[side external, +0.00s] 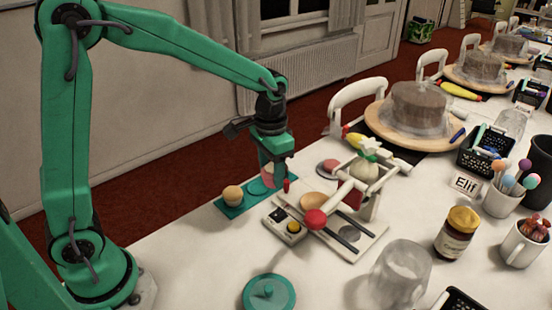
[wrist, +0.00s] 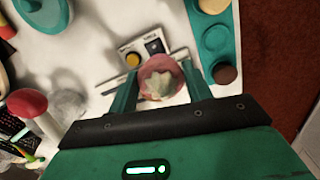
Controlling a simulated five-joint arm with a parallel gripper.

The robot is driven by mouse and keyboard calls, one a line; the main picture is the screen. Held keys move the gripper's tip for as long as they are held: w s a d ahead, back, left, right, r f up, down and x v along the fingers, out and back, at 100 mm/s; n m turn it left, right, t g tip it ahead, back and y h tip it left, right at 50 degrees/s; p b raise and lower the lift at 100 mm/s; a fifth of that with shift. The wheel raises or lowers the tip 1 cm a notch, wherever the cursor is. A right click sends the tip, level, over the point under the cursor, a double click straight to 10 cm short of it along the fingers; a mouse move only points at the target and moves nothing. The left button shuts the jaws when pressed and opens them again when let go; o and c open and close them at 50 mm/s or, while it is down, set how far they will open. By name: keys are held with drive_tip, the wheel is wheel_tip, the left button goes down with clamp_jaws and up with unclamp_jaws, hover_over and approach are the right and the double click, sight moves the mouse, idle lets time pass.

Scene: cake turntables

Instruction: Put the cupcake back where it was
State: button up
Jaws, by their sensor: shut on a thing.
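My gripper (side external: 270,183) is shut on a cupcake with a pink wrapper and pale top. In the wrist view the cupcake (wrist: 160,80) sits between the two teal fingers. In the side view it is mostly hidden by the fingers. A teal tray (side external: 232,211) with round wells lies under and beside my gripper. It also shows at the right of the wrist view (wrist: 222,55). At least one other well looks empty. I cannot tell how high the held cupcake is.
A small box with a yellow button (side external: 285,225) stands right of the tray. Beside it is a white press-like device with a red knob (side external: 316,220). A teal lid (side external: 269,292), a clear glass (side external: 400,272) and a jar (side external: 457,234) stand nearer. The table's left front is clear.

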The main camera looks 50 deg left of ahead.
drive_tip(key=shift+s+a, duration=0.15)
drive_tip(key=shift+s, duration=0.25)
drive_tip(key=shift+f, duration=0.1)
drive_tip(key=w+a+f, duration=0.1)
drive_tip(key=a+f, duration=0.1)
drive_tip(key=a, duration=0.1)
drive_tip(key=w+a+f, duration=0.2)
drive_tip(key=a, duration=0.2)
drive_tip(key=w+a+f, duration=0.1)
drive_tip(key=a+f, duration=0.2)
drive_tip(key=shift+w+a, duration=0.3)
drive_tip(key=shift+a, duration=0.1)
drive_tip(key=shift+f, duration=1.95)
drive_tip(key=shift+f, duration=0.35)
drive_tip(key=o, duration=1.1)
drive_tip(key=shift+c, duration=0.2)
drive_tip(key=shift+r, duration=0.1)
